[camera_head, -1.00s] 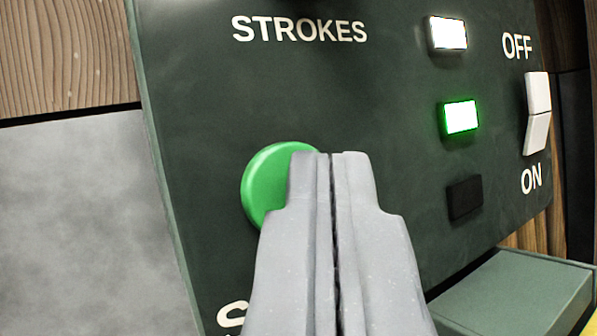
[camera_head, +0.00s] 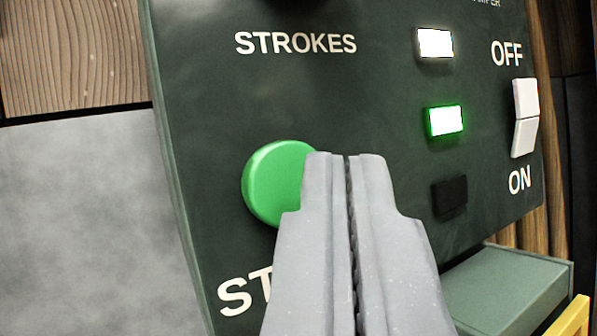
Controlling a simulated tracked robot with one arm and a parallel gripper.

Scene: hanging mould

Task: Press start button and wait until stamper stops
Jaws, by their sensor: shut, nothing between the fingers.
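The round green start button (camera_head: 272,183) sits on the dark green control panel (camera_head: 372,120), with the letters "ST" showing below it. My gripper (camera_head: 347,156) is shut and empty. Its fingertips overlap the button's right edge in the picture and hide that part; I cannot tell whether they touch it. The stamper itself is not clearly in view.
A white lamp (camera_head: 435,43) and a green lamp (camera_head: 444,120) are lit; a dark lamp (camera_head: 450,195) is below. A white OFF/ON switch (camera_head: 525,118) is at right. A green box-like ledge (camera_head: 505,285) and a yellow bar (camera_head: 570,318) stand lower right.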

